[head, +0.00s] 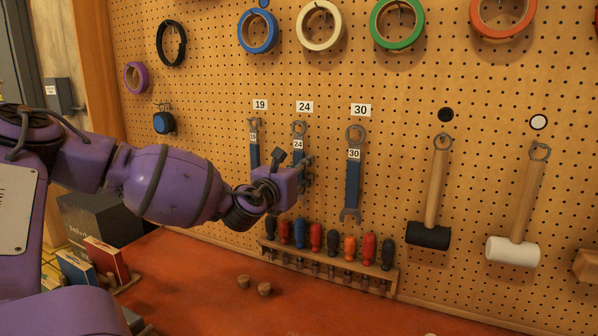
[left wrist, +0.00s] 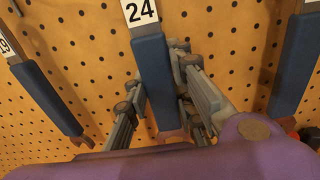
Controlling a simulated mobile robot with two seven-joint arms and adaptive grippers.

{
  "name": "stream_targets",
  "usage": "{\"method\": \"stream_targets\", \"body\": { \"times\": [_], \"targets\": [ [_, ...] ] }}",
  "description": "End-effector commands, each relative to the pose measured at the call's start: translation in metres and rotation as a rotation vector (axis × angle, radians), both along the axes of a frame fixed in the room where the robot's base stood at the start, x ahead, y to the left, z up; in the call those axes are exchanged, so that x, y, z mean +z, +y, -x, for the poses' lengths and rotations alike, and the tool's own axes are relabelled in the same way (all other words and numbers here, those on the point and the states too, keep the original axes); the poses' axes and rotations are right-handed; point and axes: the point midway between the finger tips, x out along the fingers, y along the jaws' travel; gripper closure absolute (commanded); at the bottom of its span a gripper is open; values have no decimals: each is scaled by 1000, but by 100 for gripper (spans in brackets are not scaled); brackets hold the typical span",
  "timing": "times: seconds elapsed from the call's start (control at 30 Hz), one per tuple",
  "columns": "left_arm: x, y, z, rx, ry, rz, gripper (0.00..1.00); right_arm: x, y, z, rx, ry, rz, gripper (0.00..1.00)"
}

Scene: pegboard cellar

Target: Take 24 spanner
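The 24 spanner (head: 298,145) hangs upright on the pegboard below the "24" label, between the 19 and 30 spanners. It has a blue handle and grey head; my left gripper hides its lower part in the head view. My left gripper (head: 306,172) is at the handle. In the left wrist view its two fingers (left wrist: 160,88) stand on either side of the blue handle (left wrist: 154,65), close to it. I cannot tell whether both fingers press on it. My right gripper is in neither view.
The 19 spanner (head: 254,146) hangs close on the left and the 30 spanner (head: 352,184) on the right. A screwdriver rack (head: 340,267) is below, above the red bench (head: 210,290). Two mallets (head: 428,236) (head: 513,250) hang further right. Tape rolls hang above.

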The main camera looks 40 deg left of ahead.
Motion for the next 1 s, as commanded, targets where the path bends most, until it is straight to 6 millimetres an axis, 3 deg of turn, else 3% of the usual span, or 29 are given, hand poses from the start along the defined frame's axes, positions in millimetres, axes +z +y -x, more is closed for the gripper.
{"method": "stream_targets", "body": {
  "times": [0.1,0.43,0.63,0.87,1.0],
  "targets": [
    [-1,0,0,0,1,0,100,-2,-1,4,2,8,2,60],
    [2,0,0,0,0,0,100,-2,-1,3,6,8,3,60],
    [19,0,0,0,-4,-2,100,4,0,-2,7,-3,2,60],
    [27,-13,43,-1,-12,-1,100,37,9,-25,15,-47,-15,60],
    [29,-25,79,-1,-15,1,100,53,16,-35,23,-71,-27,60]
  ]
}}
